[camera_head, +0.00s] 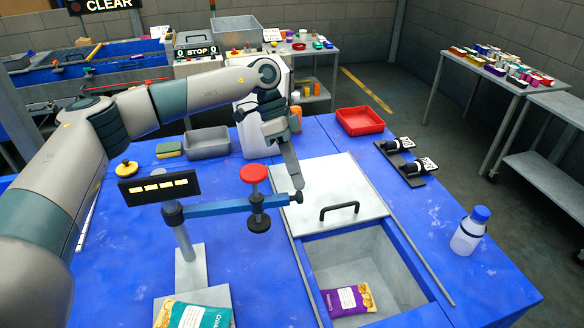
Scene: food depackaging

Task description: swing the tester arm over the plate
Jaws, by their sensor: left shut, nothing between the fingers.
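The tester has a blue arm (220,207) that reaches right from a grey post (188,243). The arm carries a red-topped plunger (253,174) with a dark foot and ends in a dark knob. A dark display with yellow segments (160,187) stands at the post. A grey plate (222,295) lies at the tester's foot, with a teal packet (195,315) on it, partly cut off by the lower edge. The blue arm points away from the plate. My left gripper (298,191) is shut and empty, its tip at the knob; whether they touch I cannot tell. My right gripper is not in view.
A grey lid (325,178) with a black handle lies behind an open bin (390,280) holding a purple packet (348,300). A bottle (468,235), black stands (405,165), a red tray (359,121) and a grey tub (207,142) stand around the blue table.

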